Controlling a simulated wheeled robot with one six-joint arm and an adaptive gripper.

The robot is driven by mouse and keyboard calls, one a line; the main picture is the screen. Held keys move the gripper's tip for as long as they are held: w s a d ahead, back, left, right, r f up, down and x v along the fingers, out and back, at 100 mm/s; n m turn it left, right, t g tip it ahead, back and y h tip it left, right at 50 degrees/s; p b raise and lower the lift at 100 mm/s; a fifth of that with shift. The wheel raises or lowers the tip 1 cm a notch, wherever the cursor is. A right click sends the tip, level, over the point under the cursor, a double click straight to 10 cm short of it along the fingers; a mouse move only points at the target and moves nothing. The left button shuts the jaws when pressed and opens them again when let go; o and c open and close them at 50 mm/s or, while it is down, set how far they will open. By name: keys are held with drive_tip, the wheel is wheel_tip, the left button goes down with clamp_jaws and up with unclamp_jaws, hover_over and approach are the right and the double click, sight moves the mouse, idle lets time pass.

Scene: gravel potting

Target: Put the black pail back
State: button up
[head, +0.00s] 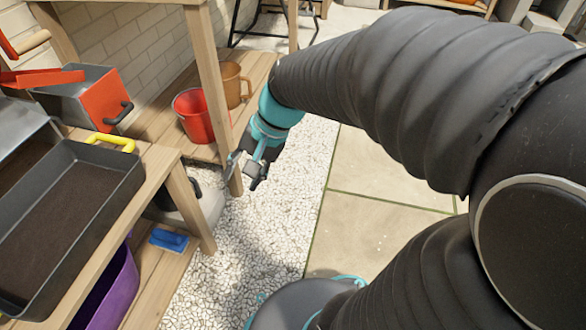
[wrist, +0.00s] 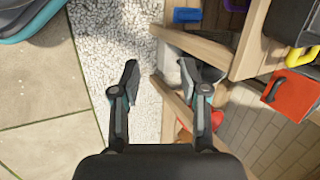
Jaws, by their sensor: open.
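A red pail (head: 193,118) and a brown pail (head: 233,86) stand on the low wooden shelf (head: 150,118) behind the post. A grey rounded object (head: 203,207) with a dark part is low beside the bench leg, partly hidden by the post and bench.
The bench holds a dark soil tray (head: 95,222) with a yellow handle and a grey bin with an orange-red front (head: 103,98). Gravel (head: 250,235) and paving (head: 385,175) look clear.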

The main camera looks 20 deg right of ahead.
drive_tip(key=s+d+r+n+t+h, duration=0.4)
drive_tip(key=s+d+r+n+h, duration=0.1)
drive_tip(key=s, duration=0.4)
drive_tip(key=shift+d+r+n, duration=0.15)
drive_tip(key=shift+d+n, duration=0.55)
drive_tip(key=shift+d, duration=0.4)
